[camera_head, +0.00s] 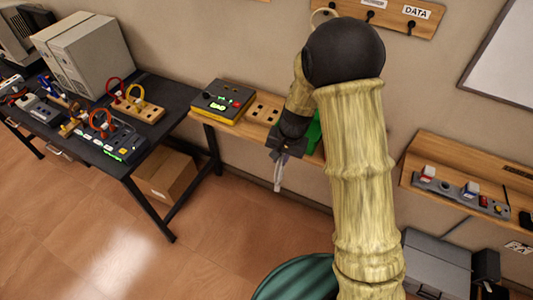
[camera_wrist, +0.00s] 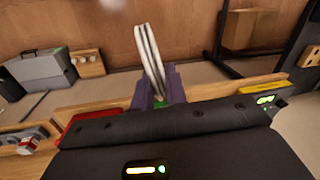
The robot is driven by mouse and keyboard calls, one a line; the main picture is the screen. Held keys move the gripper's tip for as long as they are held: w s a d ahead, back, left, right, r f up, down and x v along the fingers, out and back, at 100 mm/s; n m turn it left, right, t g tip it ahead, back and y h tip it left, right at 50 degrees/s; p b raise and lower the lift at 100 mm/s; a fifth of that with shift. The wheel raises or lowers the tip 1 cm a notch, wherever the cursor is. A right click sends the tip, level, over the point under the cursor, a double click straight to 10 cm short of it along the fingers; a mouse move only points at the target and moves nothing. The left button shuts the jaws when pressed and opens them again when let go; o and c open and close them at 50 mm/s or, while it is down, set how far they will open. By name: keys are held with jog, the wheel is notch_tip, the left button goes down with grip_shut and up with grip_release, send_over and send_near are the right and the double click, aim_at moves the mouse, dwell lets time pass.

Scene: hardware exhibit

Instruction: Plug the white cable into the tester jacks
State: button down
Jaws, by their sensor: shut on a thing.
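My gripper (camera_head: 284,153) is shut on a white cable (camera_head: 279,174), which hangs below the fingers in front of the wooden wall shelf. In the wrist view the cable (camera_wrist: 148,55) shows as a narrow doubled loop between the fingertips of my gripper (camera_wrist: 158,88). A black and yellow device with a green lit display, probably the tester (camera_head: 222,101), sits on the shelf to the left of my gripper. Its yellow edge also shows at the right of the wrist view (camera_wrist: 262,87). I cannot make out its jacks. The cable ends are not clear.
A wooden block with dark square holes (camera_head: 265,108) lies beside the device. My arm hides part of the shelf; something green (camera_head: 314,132) shows behind it. A dark table (camera_head: 160,115) with colored cables stands left. Another shelf (camera_head: 470,160) holds a grey strip at right.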

jog(key=w+d+f+n, duration=0.1)
jog(key=d+f, duration=0.4)
jog(key=d, duration=0.2)
jog(key=w+d+f+n+b, duration=0.1)
jog(key=w+d+f, duration=0.1)
jog(key=d+f, duration=0.3)
jog(key=d, duration=0.2)
jog(key=shift+w+d+f+n+b, duration=0.25)
jog(key=shift+w+d+n+b, duration=0.05)
jog(key=shift+d, duration=0.1)
